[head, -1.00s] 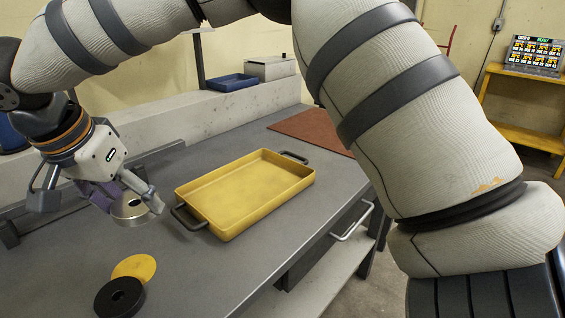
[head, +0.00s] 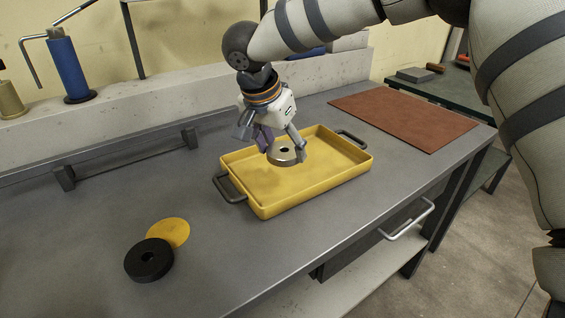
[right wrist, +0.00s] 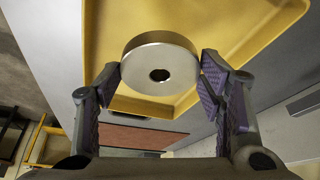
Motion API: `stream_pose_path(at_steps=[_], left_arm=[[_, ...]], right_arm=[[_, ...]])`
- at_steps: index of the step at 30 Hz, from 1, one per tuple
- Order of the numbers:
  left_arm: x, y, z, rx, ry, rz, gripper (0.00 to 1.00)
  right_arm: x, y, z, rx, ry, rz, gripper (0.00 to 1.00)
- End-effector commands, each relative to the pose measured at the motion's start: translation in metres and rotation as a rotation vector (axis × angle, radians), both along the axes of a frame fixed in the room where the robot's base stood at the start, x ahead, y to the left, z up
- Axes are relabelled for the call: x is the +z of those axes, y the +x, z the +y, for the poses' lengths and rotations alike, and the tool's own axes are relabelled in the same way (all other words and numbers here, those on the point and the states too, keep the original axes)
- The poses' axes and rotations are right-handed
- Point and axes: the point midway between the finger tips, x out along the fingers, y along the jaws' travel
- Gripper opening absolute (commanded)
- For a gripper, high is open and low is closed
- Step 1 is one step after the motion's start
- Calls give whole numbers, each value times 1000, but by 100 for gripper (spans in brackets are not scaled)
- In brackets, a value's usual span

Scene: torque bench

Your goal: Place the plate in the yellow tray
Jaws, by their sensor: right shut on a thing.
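The wrist view shows the same plate (right wrist: 158,76) between the two purple-padded fingers (right wrist: 160,85). The plate is level or nearly so, over the inside of the yellow tray (head: 255,205). I cannot tell whether it touches the tray floor. The tray also fills much of the right wrist view (right wrist: 110,42). My left gripper is not in view.
A black disc (head: 150,262) and a thin yellow disc (head: 168,231) lie on the grey bench left of the tray. A brown mat (head: 405,118) lies at the back right. A low dark rail (head: 125,160) stands behind. The bench front is clear.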

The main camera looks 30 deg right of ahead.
Motion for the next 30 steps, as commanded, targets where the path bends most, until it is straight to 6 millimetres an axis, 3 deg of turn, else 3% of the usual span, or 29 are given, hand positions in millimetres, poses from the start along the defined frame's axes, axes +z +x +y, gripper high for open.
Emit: stream_pose_path(at_steps=[8,13,24,25,27,30], left_arm=[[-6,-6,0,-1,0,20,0],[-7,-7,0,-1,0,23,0],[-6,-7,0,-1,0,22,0],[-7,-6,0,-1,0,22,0],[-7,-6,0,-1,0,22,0],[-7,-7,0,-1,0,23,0]], right_arm=[[-25,17,-14,-1,-1,-3,10],[-53,17,-14,0,0,-4,10],[-57,18,-14,1,0,-8,10],[-57,17,-14,1,1,-6,69],[-57,17,-14,1,1,-6,82],[-57,17,-14,1,0,-5,82]])
